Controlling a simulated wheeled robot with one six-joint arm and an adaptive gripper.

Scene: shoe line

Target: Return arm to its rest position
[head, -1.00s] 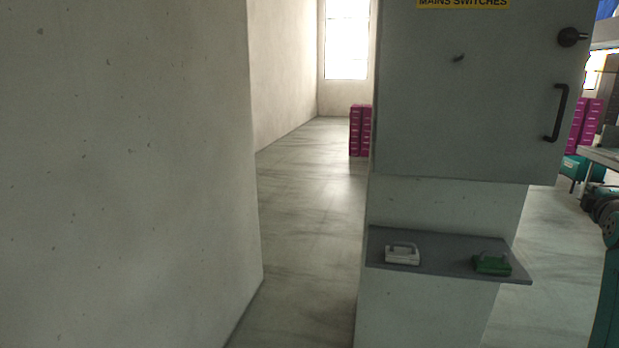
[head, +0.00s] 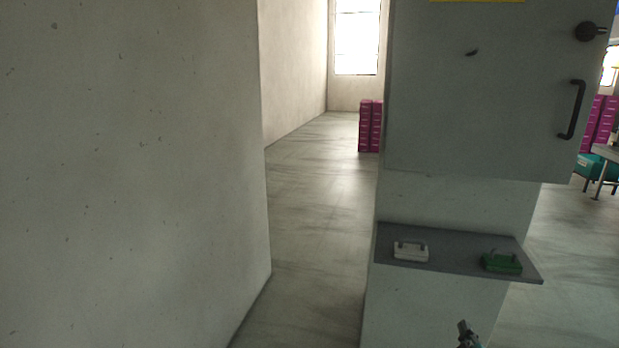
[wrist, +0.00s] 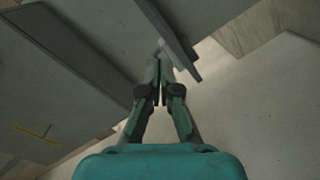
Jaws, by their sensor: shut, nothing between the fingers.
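My gripper (wrist: 160,75) shows in the wrist view with its two teal and dark fingers together and nothing between them. In the head view, the tip of my gripper (head: 465,328) rises at the bottom edge, below the grey shelf and in front of the pillar. The rest of my arm is out of the head view.
A grey switch cabinet (head: 480,90) hangs on a pillar (head: 450,205). Below it a shelf (head: 455,262) carries a white padlock-like block (head: 410,252) and a green one (head: 502,263). A concrete wall (head: 130,170) fills the left. Open floor (head: 320,215) lies between.

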